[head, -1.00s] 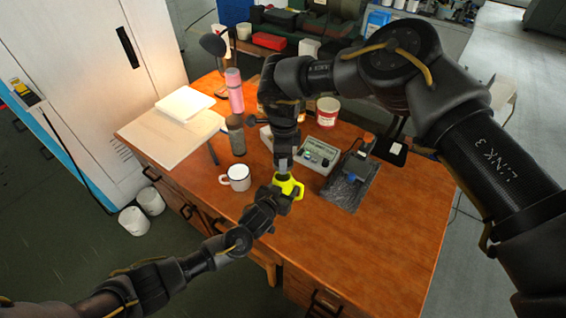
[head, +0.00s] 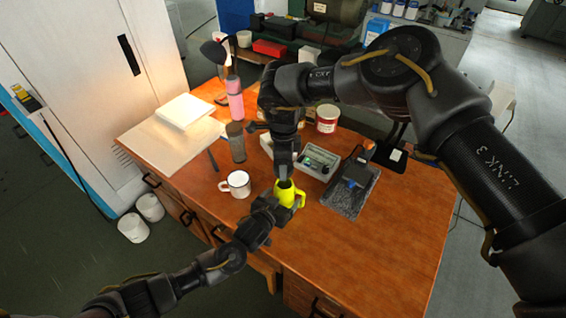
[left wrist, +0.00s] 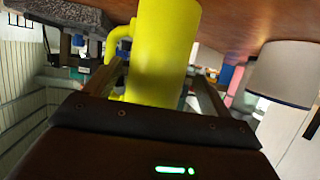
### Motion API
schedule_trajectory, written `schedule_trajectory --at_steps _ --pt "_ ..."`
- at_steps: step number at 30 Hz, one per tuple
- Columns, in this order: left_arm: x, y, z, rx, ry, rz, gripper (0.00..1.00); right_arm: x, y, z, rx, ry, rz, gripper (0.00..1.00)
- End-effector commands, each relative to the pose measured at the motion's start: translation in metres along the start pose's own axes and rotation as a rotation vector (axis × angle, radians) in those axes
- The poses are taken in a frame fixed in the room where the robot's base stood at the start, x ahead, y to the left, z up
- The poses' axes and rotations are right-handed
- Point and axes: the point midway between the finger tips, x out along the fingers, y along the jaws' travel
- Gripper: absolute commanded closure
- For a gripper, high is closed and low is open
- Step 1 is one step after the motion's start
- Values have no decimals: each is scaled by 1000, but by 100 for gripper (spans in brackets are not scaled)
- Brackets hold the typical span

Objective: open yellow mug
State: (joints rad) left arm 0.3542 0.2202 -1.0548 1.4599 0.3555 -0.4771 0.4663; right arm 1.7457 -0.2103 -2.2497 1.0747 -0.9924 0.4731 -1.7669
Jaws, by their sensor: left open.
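The yellow mug (head: 286,191) stands near the front middle of the wooden desk, with its handle to the right in the head view. My left gripper (head: 277,203) is open at the mug's near side. In the left wrist view the mug (left wrist: 162,45) appears between the two spread fingers of the left gripper (left wrist: 165,80). My right gripper (head: 284,178) points down from above, its tip at the mug's mouth; its fingers are too small and overlapped to judge. The mug's rim is partly hidden by it, and I cannot tell whether a lid is on.
A white mug (head: 235,184) stands close to the left. A grey box (head: 318,163) and a dark slab with a device (head: 350,190) lie right and behind. A dark jar (head: 236,142), pink bottle (head: 235,98) and red-white tin (head: 327,118) stand farther back. The front right desk is clear.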

Motion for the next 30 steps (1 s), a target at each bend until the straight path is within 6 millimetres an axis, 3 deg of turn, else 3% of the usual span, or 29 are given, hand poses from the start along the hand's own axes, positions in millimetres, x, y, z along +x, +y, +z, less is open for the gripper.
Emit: schedule_trajectory --at_steps 12,23,26,30 --pt "-78 -1 1 -4 1 -1 17 7 0 0 0 0 0 73" --pt "-96 -2 1 -2 -3 -3 17 8 0 0 -1 0 0 73" --pt "-99 -4 10 -16 -34 -14 17 8 1 -4 -7 0 0 73" --pt "-111 -14 47 -56 -162 -55 17 7 3 -18 -27 -1 1 73"
